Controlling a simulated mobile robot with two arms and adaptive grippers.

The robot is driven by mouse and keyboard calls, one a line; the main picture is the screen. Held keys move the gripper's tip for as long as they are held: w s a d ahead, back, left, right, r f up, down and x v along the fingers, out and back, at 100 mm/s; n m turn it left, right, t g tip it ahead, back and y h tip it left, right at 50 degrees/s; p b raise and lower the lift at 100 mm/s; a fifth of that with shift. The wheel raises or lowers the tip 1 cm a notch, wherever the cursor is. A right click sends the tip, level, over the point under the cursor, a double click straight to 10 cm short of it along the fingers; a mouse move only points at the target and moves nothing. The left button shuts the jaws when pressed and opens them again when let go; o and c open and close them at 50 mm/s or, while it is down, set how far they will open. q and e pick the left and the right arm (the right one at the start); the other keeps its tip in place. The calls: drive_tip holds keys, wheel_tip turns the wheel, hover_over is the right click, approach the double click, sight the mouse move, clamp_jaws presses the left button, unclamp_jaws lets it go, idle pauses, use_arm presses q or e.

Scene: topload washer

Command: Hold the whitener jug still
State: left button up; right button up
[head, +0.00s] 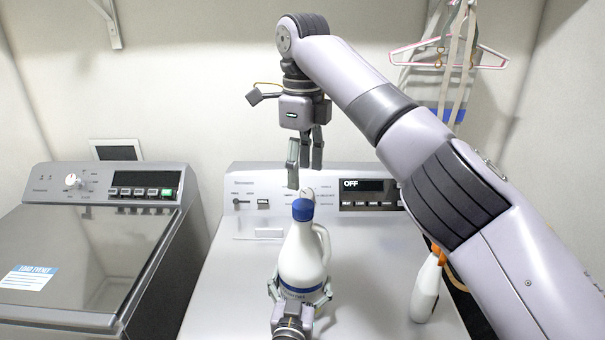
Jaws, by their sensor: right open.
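The whitener jug (303,255), white with a blue cap and a handle on its right side, stands upright on top of the right-hand machine. My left gripper (301,291) comes in at the bottom of the picture and has its fingers around the lower part of the jug, one on each side; it looks shut on it. My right gripper (305,170) points down above the blue cap, with its fingers apart and nothing between them. It looks a little clear of the cap.
A white bottle with an orange top (426,287) stands to the right, partly behind my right arm. The topload washer (90,250) with its lid shut is at the left. A control panel (262,190) rises behind the jug. Hangers (480,57) hang at the back right.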

use_arm(q)
drive_tip(key=o, duration=2.1)
drive_tip(key=shift+o, duration=0.2)
drive_tip(key=s+a, duration=0.2)
drive_tip(key=s, duration=1)
use_arm(e)
drive_tip(key=shift+f, duration=0.1)
